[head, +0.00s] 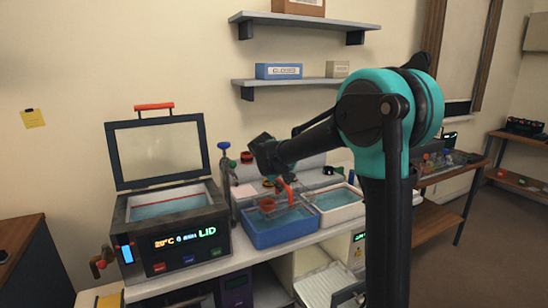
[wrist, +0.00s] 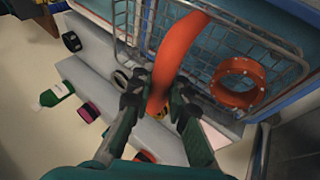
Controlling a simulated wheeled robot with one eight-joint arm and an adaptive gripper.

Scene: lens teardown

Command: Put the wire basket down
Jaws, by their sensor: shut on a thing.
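The wire basket (head: 272,211) hangs at the blue tub (head: 283,238); I cannot tell whether its bottom is in the water or above it. In the wrist view the basket's wire mesh (wrist: 272,42) fills the upper right. Its orange handle (wrist: 178,55) runs between the fingers of my gripper (wrist: 158,100), which is shut on it. The handle also shows in the head view (head: 286,191). An orange ring (wrist: 238,83) with small holes is in the basket. My gripper is partly hidden by my wrist in the head view.
A bath with its lid open (head: 158,155) and a lit display (head: 184,238) stands to the left. A white tub (head: 340,212) with blue liquid stands right of the blue tub. Small rings and a green-white bottle (wrist: 55,94) lie behind. A shelf (head: 305,83) is above.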

